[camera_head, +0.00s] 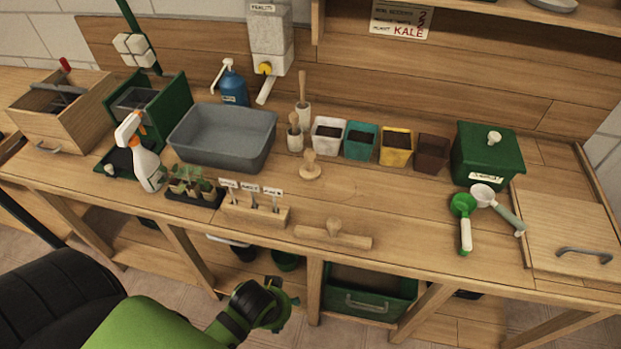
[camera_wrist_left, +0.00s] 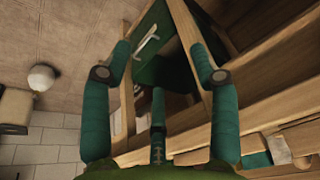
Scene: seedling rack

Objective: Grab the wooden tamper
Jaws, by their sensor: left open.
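A small round wooden tamper (camera_head: 310,168) with a knob handle stands upright on the bench, right of the grey basin's front corner. A longer wooden block with a knob (camera_head: 333,237) lies nearer the bench's front edge; I cannot tell if it also counts as a tamper. My left gripper (camera_head: 274,297) is in front of the bench, below its top and apart from both pieces. Neither wooden piece is clearly seen there. My right gripper is not in view.
The label stand (camera_head: 256,214) and seedling tray (camera_head: 194,195) stand left of the wooden pieces. Several pots, such as the yellow one (camera_head: 396,150), stand behind. A green scoop (camera_head: 464,222) lies right. The bench's front edge and a green crate (camera_head: 369,303) below are near my gripper.

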